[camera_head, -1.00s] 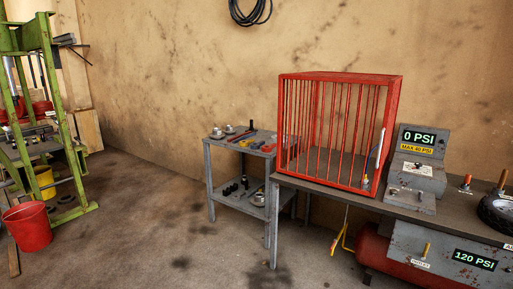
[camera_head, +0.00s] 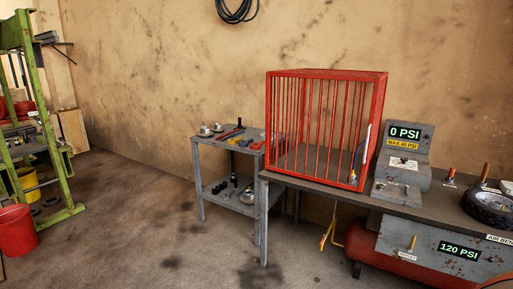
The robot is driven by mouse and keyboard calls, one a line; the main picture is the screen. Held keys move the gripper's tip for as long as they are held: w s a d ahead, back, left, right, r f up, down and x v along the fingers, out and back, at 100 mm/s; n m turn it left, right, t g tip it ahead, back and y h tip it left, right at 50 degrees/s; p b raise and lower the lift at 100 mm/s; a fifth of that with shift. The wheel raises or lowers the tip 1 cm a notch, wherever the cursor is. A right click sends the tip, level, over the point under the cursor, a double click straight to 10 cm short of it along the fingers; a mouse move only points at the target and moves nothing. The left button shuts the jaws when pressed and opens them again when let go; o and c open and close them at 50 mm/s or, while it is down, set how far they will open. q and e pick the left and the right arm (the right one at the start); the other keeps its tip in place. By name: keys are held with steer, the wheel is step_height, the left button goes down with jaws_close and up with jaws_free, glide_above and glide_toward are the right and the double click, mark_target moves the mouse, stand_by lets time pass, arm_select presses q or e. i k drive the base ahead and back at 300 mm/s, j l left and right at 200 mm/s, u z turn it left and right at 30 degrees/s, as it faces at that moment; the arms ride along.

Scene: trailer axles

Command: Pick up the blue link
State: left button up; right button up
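A small grey two-tier table (camera_head: 233,185) stands against the wall, left of the red cage. Dark cylindrical parts (camera_head: 222,186) sit on the lower shelf. Neither of my grippers is in view.
A red barred cage (camera_head: 325,74) and a pressure box (camera_head: 404,155) stand on the workbench (camera_head: 315,190) at right, with a wheel (camera_head: 490,207). A green press frame (camera_head: 45,130) and red bucket (camera_head: 17,232) are at left. The floor between is open.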

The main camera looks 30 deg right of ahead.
mark_target(243, 144)
steer(key=i+z, duration=0.1)
steer(key=i, duration=2.25)
steer(key=i+j+z, duration=0.15)
steer(key=i+z, duration=0.3)
steer(key=i+j+z, duration=0.6)
steer(key=z, duration=0.25)
steer(key=i+j+z, duration=0.25)
steer(key=z, duration=0.2)
steer(key=i+j+z, duration=0.15)
steer(key=j+z, duration=0.25)
steer(key=i+j+z, duration=0.15)
steer(key=z, duration=0.25)
steer(key=j+z, duration=0.4)
